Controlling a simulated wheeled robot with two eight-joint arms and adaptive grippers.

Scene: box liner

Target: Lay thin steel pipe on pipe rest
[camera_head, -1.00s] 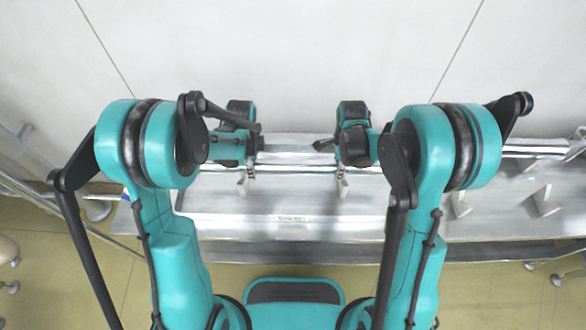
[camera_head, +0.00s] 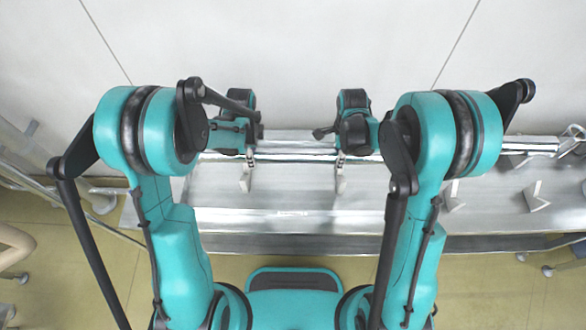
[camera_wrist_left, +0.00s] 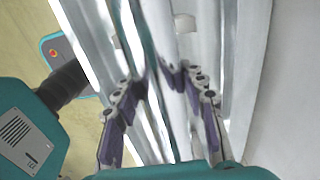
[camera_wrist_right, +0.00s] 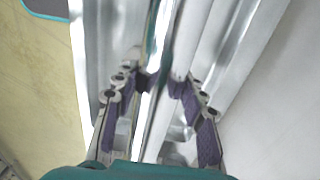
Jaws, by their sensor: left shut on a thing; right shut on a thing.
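The thin steel pipe (camera_head: 295,157) lies left to right in front of me in the head view. My left gripper (camera_head: 250,158) and right gripper (camera_head: 340,158) are both shut on it, apart from each other. In the left wrist view the pipe (camera_wrist_left: 155,40) runs between the purple-padded fingers, and likewise in the right wrist view (camera_wrist_right: 160,115). Pale angled brackets, which look like the pipe rest (camera_head: 537,195), stand on the bench at the right. Whether the pipe touches any support cannot be told. My arms hide parts of the pipe.
A grey metal bench (camera_head: 290,224) spans the view. A shiny cylindrical bar end (camera_head: 540,146) shows at the right; whether it belongs to the same pipe is unclear. A pale wall or surface lies beyond the bench, with yellowish floor on the near side.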

